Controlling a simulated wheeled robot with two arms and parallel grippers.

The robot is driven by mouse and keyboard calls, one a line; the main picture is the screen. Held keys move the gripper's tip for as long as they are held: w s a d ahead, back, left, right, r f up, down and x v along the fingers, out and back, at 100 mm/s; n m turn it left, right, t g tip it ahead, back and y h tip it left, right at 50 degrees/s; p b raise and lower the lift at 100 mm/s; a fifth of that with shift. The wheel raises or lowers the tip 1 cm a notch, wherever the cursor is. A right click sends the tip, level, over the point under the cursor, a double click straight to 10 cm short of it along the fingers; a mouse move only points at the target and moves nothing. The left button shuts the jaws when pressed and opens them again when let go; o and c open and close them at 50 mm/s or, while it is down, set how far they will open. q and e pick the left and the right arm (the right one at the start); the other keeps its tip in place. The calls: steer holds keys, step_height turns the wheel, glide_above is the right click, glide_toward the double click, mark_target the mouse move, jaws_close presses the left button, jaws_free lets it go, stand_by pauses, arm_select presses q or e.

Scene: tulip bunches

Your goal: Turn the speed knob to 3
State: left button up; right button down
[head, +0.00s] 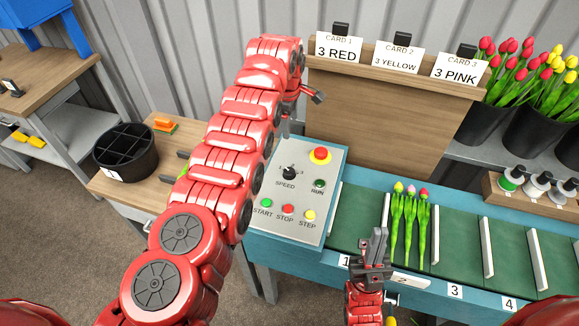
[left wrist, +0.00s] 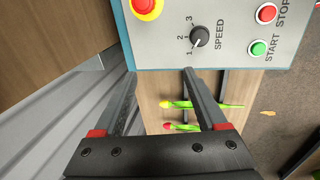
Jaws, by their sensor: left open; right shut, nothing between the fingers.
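The dark speed knob (head: 289,173) sits on the grey control panel (head: 327,190). In the left wrist view the knob (left wrist: 199,37) has the numbers 1, 2 and 3 around it, and its white mark appears to point near 1. My left gripper (head: 284,125) is mostly hidden behind my red arm, near the panel's back edge. In the left wrist view my left gripper (left wrist: 160,73) is open and empty, its fingers apart from the knob. My right gripper (head: 376,240) is shut and empty, over the front of the conveyor.
A red stop button (head: 320,155) stands near the knob; a green run button (head: 319,183) is beside it. Three tulips (head: 410,218) lie on the green belt. A wooden card board (head: 390,105) rises behind. A black divided bin (head: 125,155) stands at left.

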arm_select(q)
steer(key=s+r+n+g, duration=0.1)
steer(key=s+r+g, duration=0.15)
steer(key=s, duration=0.25)
steer(key=b, duration=0.7)
glide_above(289, 170)
step_height(289, 170, down, 6)
steer(key=shift+y, duration=0.3)
step_height(289, 170, down, 9)
steer(key=shift+s+a+f+p, duration=0.1)
steer(key=shift+p, duration=0.5)
steer(key=shift+f, duration=0.5)
jaws_close()
